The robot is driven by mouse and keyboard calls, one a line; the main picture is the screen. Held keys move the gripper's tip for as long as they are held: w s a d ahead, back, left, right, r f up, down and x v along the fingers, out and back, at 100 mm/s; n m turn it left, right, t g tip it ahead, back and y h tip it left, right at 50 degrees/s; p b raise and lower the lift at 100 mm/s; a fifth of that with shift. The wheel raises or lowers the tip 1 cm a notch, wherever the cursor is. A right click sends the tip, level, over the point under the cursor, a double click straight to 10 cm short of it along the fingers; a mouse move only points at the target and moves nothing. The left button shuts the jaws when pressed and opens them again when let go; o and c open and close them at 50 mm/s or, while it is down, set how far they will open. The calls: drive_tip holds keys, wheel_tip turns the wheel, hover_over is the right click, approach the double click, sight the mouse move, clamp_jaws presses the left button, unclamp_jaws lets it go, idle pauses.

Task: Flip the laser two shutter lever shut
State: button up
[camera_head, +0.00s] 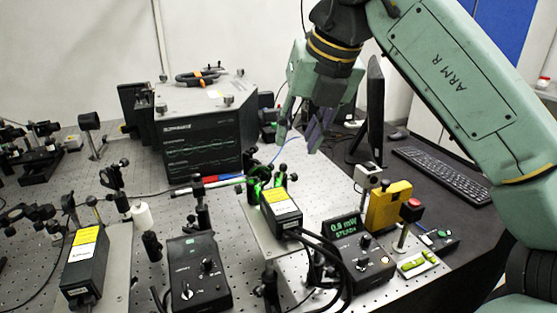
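Two black laser heads with yellow labels stand on the bench: one in the middle (283,212) and one at the far left (84,262). I cannot read which is laser two. Green light shows on the posts (259,188) just behind the middle head. The shutter lever is too small to make out. My gripper (303,138) hangs above the bench behind the middle laser head, pointing down. Its two fingers are apart with nothing between them.
Black control boxes (198,272) (365,262) stand in front. A small display (345,228) reads about 0.6 mW, beside a yellow block (388,206) and a red button (411,209). A large instrument (203,130) and a monitor (367,110) flank my gripper. Cables loop in front.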

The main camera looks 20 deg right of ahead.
sight(285, 167)
drive_tip(key=p+x, duration=0.2)
drive_tip(key=x, duration=0.7)
drive_tip(key=shift+f, duration=0.1)
clamp_jaws()
